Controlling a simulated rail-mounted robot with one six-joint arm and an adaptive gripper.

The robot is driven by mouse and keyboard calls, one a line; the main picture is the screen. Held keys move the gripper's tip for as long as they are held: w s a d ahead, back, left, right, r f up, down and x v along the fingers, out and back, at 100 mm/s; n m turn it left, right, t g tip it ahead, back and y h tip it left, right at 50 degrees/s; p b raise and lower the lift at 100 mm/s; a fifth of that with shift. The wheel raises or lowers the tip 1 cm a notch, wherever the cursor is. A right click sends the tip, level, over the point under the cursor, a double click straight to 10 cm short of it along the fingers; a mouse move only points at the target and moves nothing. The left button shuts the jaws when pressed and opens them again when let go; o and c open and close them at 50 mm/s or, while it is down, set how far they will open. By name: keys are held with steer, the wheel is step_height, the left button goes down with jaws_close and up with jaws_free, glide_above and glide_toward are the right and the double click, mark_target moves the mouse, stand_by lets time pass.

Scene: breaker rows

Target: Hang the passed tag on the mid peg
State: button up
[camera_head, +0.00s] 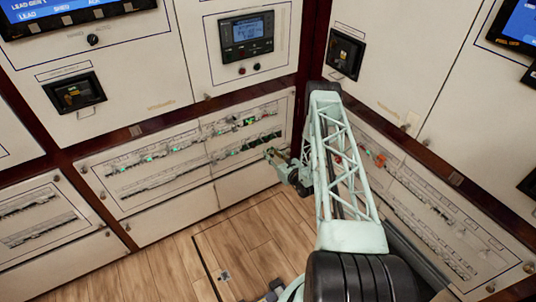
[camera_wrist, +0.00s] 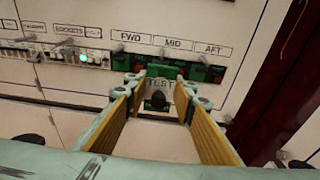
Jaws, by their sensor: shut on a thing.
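My gripper (camera_wrist: 164,84) shows in the wrist view with its two yellow-padded fingers reaching toward the panel. It is shut on a green piece (camera_wrist: 165,71), which I take to be the passed tag, between the fingertips under the MID label (camera_wrist: 172,44). The mid peg is not clearly visible, and I cannot tell whether the tag touches it. In the head view, my gripper (camera_head: 271,155) is small, close to the lower panel.
Green pieces also show under FWD (camera_wrist: 120,62) and AFT (camera_wrist: 207,73), close on either side of the fingertips. A breaker row with a lit green lamp (camera_wrist: 83,58) is at left. A dark red post (camera_wrist: 270,75) stands at right. The wooden floor (camera_head: 190,260) looks largely clear.

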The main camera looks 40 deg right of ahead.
stand_by(0.4)
steer(key=shift+r+b+x, duration=0.2)
steer(key=shift+b+x, duration=0.65)
steer(key=shift+x, duration=0.55)
steer(key=shift+r+b+x, duration=0.2)
steer(key=shift+b+x, duration=0.6)
steer(key=shift+x, duration=0.55)
steer(key=shift+w+b, duration=0.1)
steer(key=shift+b, duration=0.6)
stand_by(0.7)
steer(key=shift+b+x, duration=0.65)
steer(key=shift+x, duration=0.55)
stand_by(0.9)
steer(key=o, duration=0.8)
steer(key=shift+r, duration=0.2)
steer(key=shift+c, duration=0.2)
steer(key=v, duration=1.2)
